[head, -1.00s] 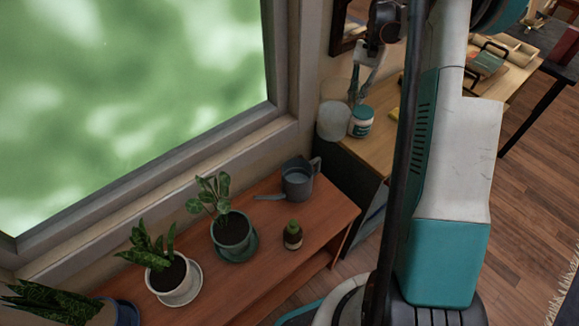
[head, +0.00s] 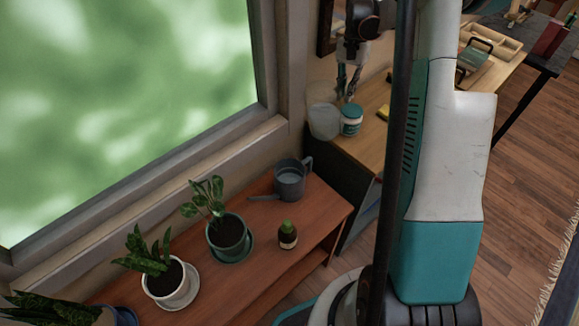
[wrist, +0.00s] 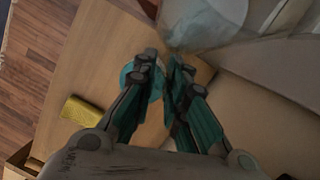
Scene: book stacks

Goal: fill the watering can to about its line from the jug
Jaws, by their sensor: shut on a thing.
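The grey watering can (head: 289,183) stands upright at the far end of the low wooden bench, its spout toward the left; its fill line cannot be made out. The jug also shows at the top of the wrist view (wrist: 208,22). My gripper (head: 347,88) is at the jug's right side, above the jar in the picture. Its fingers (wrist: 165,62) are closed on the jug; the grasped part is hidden. Whether the jug is lifted is unclear.
A yellow block (wrist: 86,112) lies on the worktop (head: 372,145). A wooden tray (head: 497,43) is farther back.

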